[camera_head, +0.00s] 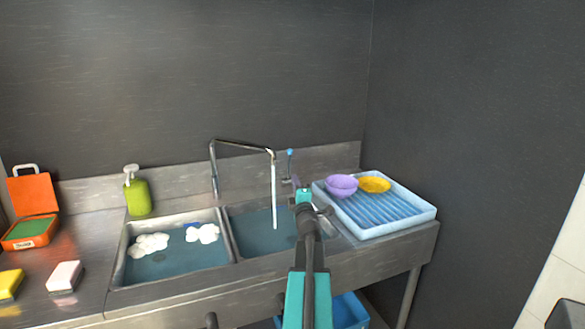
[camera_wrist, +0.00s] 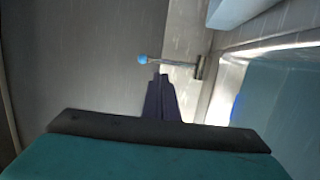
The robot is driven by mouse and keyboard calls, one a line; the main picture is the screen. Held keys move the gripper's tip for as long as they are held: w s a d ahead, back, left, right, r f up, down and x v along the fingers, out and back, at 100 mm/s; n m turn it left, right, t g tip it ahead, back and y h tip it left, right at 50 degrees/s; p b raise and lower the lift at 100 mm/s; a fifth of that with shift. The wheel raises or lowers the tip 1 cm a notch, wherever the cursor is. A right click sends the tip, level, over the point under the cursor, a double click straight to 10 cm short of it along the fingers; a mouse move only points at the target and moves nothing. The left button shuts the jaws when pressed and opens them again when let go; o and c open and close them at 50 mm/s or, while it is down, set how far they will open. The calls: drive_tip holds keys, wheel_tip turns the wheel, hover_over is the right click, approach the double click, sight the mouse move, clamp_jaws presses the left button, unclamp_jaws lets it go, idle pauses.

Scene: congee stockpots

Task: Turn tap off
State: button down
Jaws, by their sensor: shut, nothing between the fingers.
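The tap's metal spout (camera_head: 243,145) arches over the double sink, and a stream of water (camera_head: 274,195) falls from it into the right basin (camera_head: 255,236). The tap lever (camera_head: 290,165) has a blue tip and stands upright behind the right basin. In the wrist view the lever (camera_wrist: 172,63) lies across the picture just beyond my fingertips, its blue tip to the left. My gripper (camera_head: 296,181) is shut and empty, close to the lever; its dark fingers (camera_wrist: 160,78) show pressed together in the wrist view. I cannot tell whether they touch the lever.
A blue drying tray (camera_head: 400,222) with a purple bowl (camera_head: 341,185) and a yellow bowl (camera_head: 374,184) stands right of my arm. The left basin (camera_head: 175,266) holds water and foam. A green soap bottle (camera_head: 137,195) stands behind it. Sponges and an orange box (camera_head: 32,200) are far left.

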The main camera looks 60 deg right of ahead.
sight(289, 159)
drive_tip(key=shift+d, duration=0.1)
idle(0.3)
drive_tip(key=shift+p+x, duration=0.8)
drive_tip(key=shift+x, duration=4.15)
drive_tip(key=shift+w, duration=0.1)
drive_tip(key=shift+w+d+r+b, duration=0.3)
drive_tip(key=shift+w+r, duration=0.05)
drive_tip(key=shift+w, duration=0.15)
drive_tip(key=shift+w+d+r+b, duration=0.25)
drive_tip(key=shift+w+d+r, duration=0.1)
drive_tip(key=shift+w, duration=0.1)
drive_tip(key=shift+a, duration=0.1)
